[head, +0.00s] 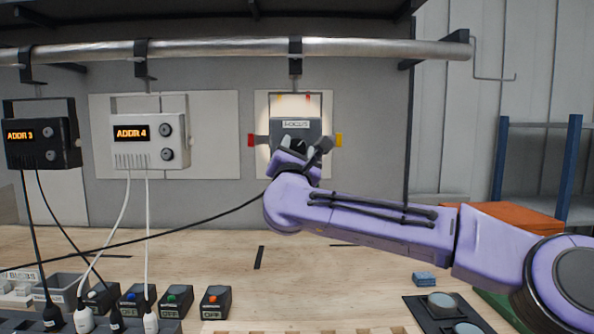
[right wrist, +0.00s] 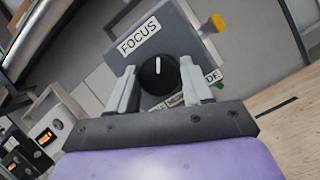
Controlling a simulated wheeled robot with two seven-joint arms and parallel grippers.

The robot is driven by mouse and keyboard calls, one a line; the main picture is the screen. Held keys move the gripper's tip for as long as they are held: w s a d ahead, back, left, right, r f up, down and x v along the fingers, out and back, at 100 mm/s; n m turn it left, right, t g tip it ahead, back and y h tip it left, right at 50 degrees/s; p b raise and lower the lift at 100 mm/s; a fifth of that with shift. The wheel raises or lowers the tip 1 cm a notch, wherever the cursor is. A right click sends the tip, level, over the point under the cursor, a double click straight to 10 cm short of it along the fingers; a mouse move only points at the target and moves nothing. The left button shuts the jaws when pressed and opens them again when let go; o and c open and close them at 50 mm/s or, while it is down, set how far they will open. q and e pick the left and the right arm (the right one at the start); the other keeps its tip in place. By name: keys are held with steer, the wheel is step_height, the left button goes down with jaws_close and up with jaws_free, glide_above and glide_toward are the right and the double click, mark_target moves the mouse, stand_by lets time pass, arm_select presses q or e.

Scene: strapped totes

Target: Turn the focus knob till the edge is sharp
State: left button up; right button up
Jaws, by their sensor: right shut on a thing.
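The grey lamp housing with a FOCUS label (head: 296,124) hangs under the pipe; its label also shows in the right wrist view (right wrist: 139,38). The black focus knob (right wrist: 158,75) has a white pointer line that stands nearly upright in the right wrist view. My right gripper (head: 312,150) is at the housing's front, its grey fingers on either side of the knob and shut on it. In the head view the gripper hides the knob. My left gripper is out of view.
Two address boxes, ADDR 3 (head: 42,141) and ADDR 4 (head: 150,140), hang at left with cables running down. Several OFF switch boxes (head: 215,302) stand at the bench's front left. A blue block (head: 424,279) lies at right. The bench middle is mostly clear.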

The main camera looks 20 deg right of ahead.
steer(key=shift+f+m, duration=0.15)
steer(key=shift+m, duration=0.15)
steer(key=o, duration=1)
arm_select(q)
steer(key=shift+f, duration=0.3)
arm_select(e)
steer(key=shift+o, duration=0.2)
steer(key=shift+s+a+f+b, duration=0.1)
steer(key=shift+s+b, duration=0.2)
steer(key=shift+s, duration=0.05)
arm_select(q)
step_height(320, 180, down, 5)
steer(key=b, duration=0.4)
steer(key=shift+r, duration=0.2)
arm_select(e)
steer(key=v, duration=0.9)
steer(key=shift+s+a, duration=0.25)
steer(key=shift+s, duration=0.15)
